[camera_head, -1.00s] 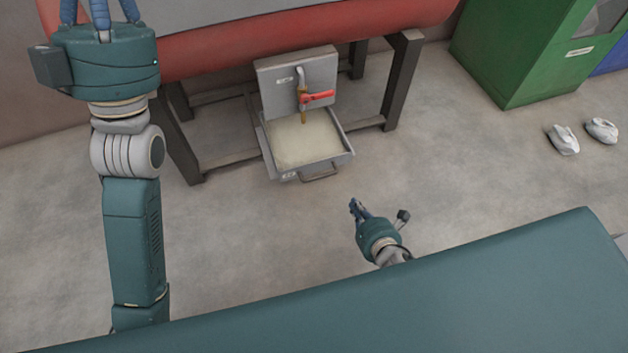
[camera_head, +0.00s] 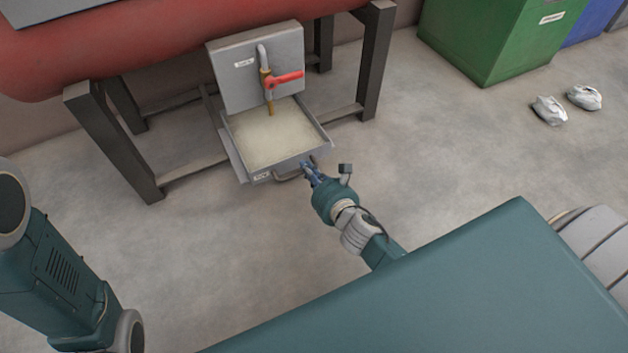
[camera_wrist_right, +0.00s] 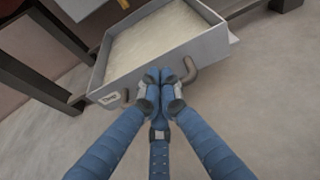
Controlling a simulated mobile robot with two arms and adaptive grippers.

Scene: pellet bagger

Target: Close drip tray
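The drip tray (camera_head: 315,138) is a grey metal drawer pulled out from under a grey panel. It holds pale material and has a bar handle (camera_head: 287,177) on its front. My right gripper (camera_head: 306,166) is at the tray's front, by the handle. In the right wrist view, its blue fingers (camera_wrist_right: 160,76) are drawn together in front of the tray's front wall (camera_wrist_right: 212,48). They hide the handle's middle, and its right end (camera_wrist_right: 190,70) shows beside them. I cannot tell whether they touch the tray. My left gripper is out of the head view.
A red-handled tap (camera_head: 284,79) hangs over the tray from the grey panel (camera_head: 238,80). Dark frame legs (camera_head: 113,143) stand on both sides. A green bin (camera_head: 485,40) and two whitish bags (camera_head: 549,110) are at right. The floor in front is clear.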

